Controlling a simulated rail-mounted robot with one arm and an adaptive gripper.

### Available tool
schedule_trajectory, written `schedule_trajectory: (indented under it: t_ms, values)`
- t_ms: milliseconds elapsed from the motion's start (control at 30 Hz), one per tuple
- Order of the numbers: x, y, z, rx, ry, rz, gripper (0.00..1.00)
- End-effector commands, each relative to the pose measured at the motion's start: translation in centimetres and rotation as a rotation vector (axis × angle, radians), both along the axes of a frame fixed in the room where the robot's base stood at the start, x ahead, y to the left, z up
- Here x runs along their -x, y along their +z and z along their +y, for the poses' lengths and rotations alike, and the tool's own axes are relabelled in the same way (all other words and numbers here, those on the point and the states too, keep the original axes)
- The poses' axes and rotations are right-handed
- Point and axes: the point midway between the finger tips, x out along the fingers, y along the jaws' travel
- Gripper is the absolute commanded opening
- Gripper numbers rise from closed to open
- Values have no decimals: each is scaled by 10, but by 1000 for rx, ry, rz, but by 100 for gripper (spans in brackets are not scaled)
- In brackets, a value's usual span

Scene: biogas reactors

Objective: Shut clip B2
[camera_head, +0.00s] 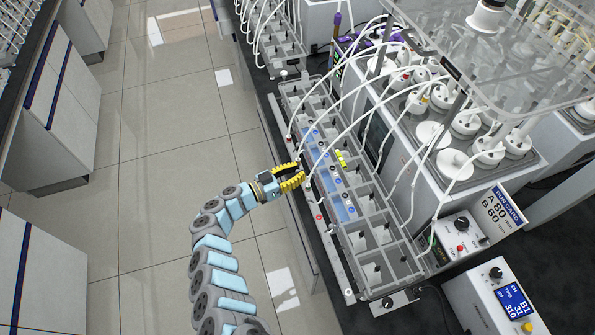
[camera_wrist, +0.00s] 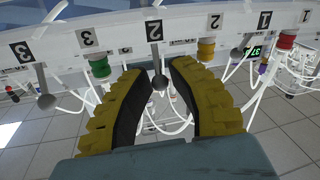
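In the wrist view a row of grey ball-ended levers hangs from a pale rail (camera_wrist: 120,45) with number tags. I cannot read a letter B on any tag. My gripper (camera_wrist: 160,70) has two yellow ribbed fingers with black inner pads; they are open, with gaps visible beside the ball. In the head view my gripper (camera_head: 301,172) is at the left long edge of the clear rack (camera_head: 362,235); the levers are too small to tell apart there.
Green (camera_wrist: 99,66), orange (camera_wrist: 206,50) and red (camera_wrist: 287,41) collars and white tubes sit between. Reactor vessels (camera_head: 455,160) stand behind the rack; the floor left is clear.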

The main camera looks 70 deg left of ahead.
Motion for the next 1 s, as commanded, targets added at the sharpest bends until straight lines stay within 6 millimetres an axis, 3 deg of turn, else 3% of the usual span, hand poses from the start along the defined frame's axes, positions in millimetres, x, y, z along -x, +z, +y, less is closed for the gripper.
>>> schedule_trajectory:
  t_ms: [467, 1000]
  values:
    - [-1, 3, -1, -3, -2, 24, 0]
    - [-11, 11, -2, -33, -2, 302, 0]
